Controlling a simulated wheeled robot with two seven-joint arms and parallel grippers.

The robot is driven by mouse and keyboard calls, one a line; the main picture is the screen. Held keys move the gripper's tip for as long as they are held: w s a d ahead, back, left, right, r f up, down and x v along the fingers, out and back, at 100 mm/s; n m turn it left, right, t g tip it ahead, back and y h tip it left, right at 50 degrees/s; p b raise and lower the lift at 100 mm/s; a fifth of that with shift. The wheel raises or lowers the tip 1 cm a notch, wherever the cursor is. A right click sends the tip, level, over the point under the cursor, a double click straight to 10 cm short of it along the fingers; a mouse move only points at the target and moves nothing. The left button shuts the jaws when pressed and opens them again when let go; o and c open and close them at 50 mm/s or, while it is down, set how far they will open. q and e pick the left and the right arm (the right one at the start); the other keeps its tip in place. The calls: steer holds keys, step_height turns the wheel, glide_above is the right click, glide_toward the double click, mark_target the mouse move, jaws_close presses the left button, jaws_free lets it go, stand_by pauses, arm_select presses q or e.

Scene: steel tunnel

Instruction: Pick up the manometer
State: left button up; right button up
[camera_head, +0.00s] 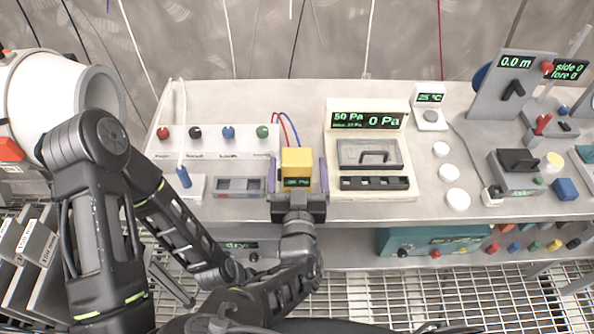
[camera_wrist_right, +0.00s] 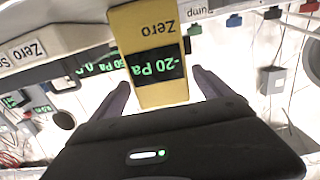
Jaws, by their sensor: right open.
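The manometer (camera_head: 297,162) is a yellow box with a small dark display, standing at the front of the bench with a red and a blue tube behind it. In the wrist view the manometer (camera_wrist_right: 158,50) reads -20 Pa and bears the word Zero. My right gripper (camera_head: 298,176) is open, with one purple-grey finger on each side of the manometer. In the wrist view the right gripper's fingers (camera_wrist_right: 160,88) stand apart from its sides, with a gap on both. My left gripper does not show; a dark arm crosses the left side.
A white panel with coloured knobs (camera_head: 216,142) stands left of the manometer. A pale unit with a 0 Pa display (camera_head: 368,120) stands close to its right. White round caps (camera_head: 452,172) lie farther right. A white duct (camera_head: 60,100) is at the far left.

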mark_target(297, 152)
steer(key=w, duration=0.4)
steer(key=shift+w+a+r+p, duration=0.1)
steer(key=shift+w+a+p, duration=0.05)
steer(key=shift+w+p, duration=0.15)
steer(key=shift+c, duration=0.6)
steer(key=c, duration=1.5)
